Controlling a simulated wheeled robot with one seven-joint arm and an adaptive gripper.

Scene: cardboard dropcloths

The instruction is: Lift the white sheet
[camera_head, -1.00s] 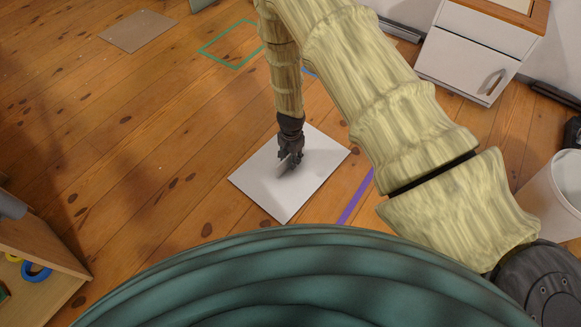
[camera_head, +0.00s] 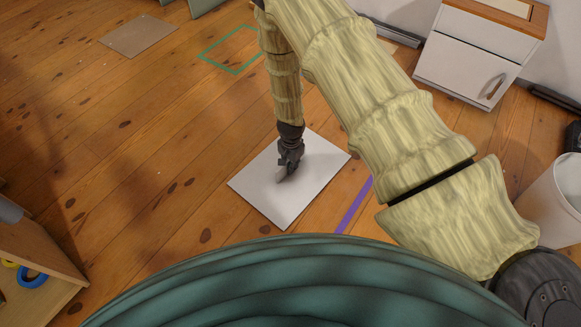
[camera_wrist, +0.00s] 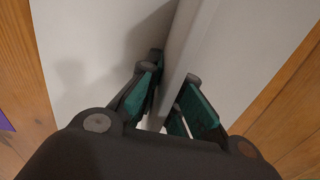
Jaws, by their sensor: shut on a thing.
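The white sheet (camera_head: 262,190) lies on the wooden floor in the head view, turned like a diamond. My gripper (camera_head: 287,176) points down over its middle. In the wrist view the sheet (camera_wrist: 90,45) fills most of the picture, and a raised pale ridge (camera_wrist: 184,50) runs down between the fingers. My gripper (camera_wrist: 172,108) is shut on this ridge, with a green-padded finger on each side. Whether the ridge is a fold of the sheet or a handle on it, I cannot tell. The sheet's edges look flat at floor height.
A brown cardboard piece (camera_head: 139,36) and a green taped outline (camera_head: 232,50) lie on the floor further back. Purple tape (camera_head: 354,204) runs right of the sheet. A white cabinet (camera_head: 466,58) and a white bin (camera_head: 553,200) stand right. A wooden shelf (camera_head: 45,262) stands left. The floor left of the sheet is clear.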

